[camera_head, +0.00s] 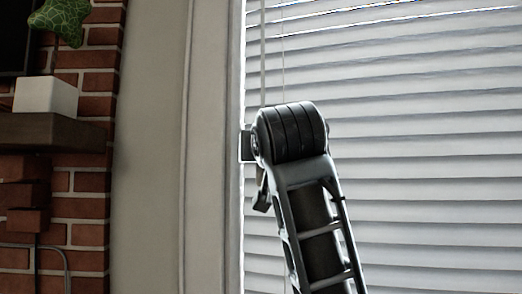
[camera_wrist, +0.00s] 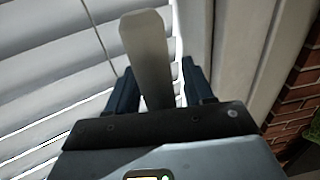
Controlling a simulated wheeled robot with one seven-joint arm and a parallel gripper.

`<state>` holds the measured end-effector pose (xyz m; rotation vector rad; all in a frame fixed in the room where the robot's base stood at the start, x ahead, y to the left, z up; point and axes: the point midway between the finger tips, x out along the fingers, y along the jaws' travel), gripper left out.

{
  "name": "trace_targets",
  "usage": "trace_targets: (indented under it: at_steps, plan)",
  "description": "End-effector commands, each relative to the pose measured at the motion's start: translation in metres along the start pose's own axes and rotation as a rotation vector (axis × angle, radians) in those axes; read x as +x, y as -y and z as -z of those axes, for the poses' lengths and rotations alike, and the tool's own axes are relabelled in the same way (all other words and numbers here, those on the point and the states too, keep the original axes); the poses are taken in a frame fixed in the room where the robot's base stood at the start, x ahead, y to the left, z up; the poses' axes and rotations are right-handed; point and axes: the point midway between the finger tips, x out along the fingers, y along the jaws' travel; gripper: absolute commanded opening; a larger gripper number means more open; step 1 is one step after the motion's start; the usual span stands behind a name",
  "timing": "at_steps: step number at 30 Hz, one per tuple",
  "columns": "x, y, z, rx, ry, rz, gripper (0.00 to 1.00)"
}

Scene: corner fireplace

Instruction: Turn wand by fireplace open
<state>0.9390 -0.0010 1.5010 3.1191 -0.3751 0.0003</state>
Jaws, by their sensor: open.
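The wand (camera_head: 263,50) is a thin pale vertical rod along the left edge of the window blinds (camera_head: 430,160). Its lower part is hidden behind my arm in the head view. In the wrist view the wand (camera_wrist: 148,55) shows as a wide pale strip between the two dark fingers of my gripper (camera_wrist: 158,68). The fingers are apart, with a gap visible on the right side of the wand. I cannot tell whether the left finger touches it. In the head view my gripper is mostly hidden behind my own arm.
A thin cord (camera_wrist: 97,30) hangs beside the wand. The window frame (camera_head: 215,150) stands close on the left. Further left are the brick fireplace (camera_head: 92,185) and a dark mantel shelf (camera_head: 55,131) with a white pot (camera_head: 46,96) and a green plant (camera_head: 62,20).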

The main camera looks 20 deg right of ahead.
Motion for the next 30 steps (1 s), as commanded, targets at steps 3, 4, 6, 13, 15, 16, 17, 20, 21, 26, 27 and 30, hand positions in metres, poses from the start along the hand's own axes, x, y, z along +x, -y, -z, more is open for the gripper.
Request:
trace_targets:
  at_steps: [3,4,6,13,15,16,17,20,21,26,27,30]
  plan:
    - [-0.0002,0.0000,-0.0003,0.000,0.000,0.000,0.52]
    - [-0.0002,0.0000,-0.0003,0.000,0.000,0.000,0.49]
    - [-0.0003,0.0000,-0.0003,0.000,0.000,0.000,0.42]
    - [-0.0004,-0.0001,-0.0002,0.000,0.000,0.000,0.20]
    - [-0.0004,-0.0001,-0.0002,0.000,0.000,0.000,0.14]
    - [-0.0004,0.0000,-0.0002,0.000,0.000,0.000,0.11]
    - [-0.0004,0.0000,-0.0002,0.000,0.000,0.000,0.08]
    - [-0.0004,-0.0001,-0.0002,0.000,0.000,0.000,0.02]
    - [-0.0004,0.0000,-0.0003,0.000,0.000,-0.001,0.02]
    - [-0.0005,-0.0002,-0.0003,0.000,0.000,-0.020,0.02]
    - [-0.0005,-0.0002,-0.0004,0.000,0.001,-0.029,0.02]
    - [-0.0008,-0.0005,-0.0005,0.000,0.001,-0.068,0.02]
